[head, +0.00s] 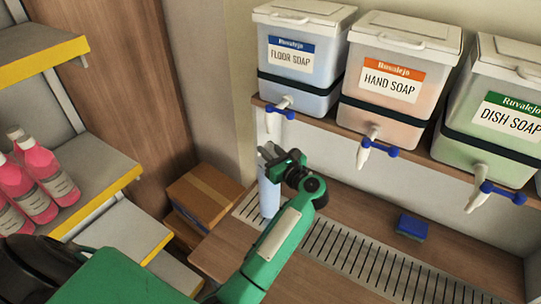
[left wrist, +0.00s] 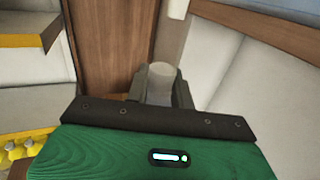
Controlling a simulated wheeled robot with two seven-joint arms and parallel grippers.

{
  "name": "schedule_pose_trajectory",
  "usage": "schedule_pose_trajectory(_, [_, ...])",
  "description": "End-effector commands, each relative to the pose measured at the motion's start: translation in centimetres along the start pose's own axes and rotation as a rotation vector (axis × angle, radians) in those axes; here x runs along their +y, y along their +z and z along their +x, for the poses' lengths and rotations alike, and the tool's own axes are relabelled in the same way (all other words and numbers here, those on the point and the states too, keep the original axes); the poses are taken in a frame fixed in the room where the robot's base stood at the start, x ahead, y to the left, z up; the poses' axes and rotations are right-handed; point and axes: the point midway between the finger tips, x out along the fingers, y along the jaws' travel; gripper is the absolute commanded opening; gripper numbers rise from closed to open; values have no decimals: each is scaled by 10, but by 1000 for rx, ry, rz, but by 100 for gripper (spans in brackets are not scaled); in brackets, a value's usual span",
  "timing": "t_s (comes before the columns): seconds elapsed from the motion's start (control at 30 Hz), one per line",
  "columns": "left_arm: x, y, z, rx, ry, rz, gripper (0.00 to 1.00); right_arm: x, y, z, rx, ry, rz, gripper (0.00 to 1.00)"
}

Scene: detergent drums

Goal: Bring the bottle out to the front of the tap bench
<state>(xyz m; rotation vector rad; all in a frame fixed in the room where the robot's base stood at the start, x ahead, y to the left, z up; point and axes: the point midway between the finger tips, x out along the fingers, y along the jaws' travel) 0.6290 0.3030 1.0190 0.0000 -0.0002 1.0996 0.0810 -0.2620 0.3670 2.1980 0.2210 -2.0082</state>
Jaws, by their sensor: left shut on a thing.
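The bottle (head: 269,194) is pale blue and slim. It stands upright at the left end of the slotted drip grate on the tap bench (head: 233,247), below the floor soap tap (head: 281,108). My left gripper (head: 272,160) is shut on the bottle near its top; the fingers hide part of it. In the left wrist view the bottle's pale top (left wrist: 162,72) shows between the two dark fingers. I cannot tell whether its base touches the grate. My right gripper is not in view.
Drums of floor soap (head: 299,58), hand soap (head: 383,88) and dish soap (head: 493,112) stand on a shelf above, their taps jutting forward. A blue sponge (head: 411,227) lies right on the bench. Cardboard boxes (head: 204,194) and a shelf with pink bottles (head: 40,180) are left.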

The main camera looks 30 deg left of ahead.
Motion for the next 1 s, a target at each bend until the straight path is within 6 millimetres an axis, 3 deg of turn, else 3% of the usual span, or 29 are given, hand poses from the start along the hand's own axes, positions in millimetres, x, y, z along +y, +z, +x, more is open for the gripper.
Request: schedule_pose_trajectory(1.0, [57, 5, -23, -4, 0, -1, 0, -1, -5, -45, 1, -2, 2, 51])
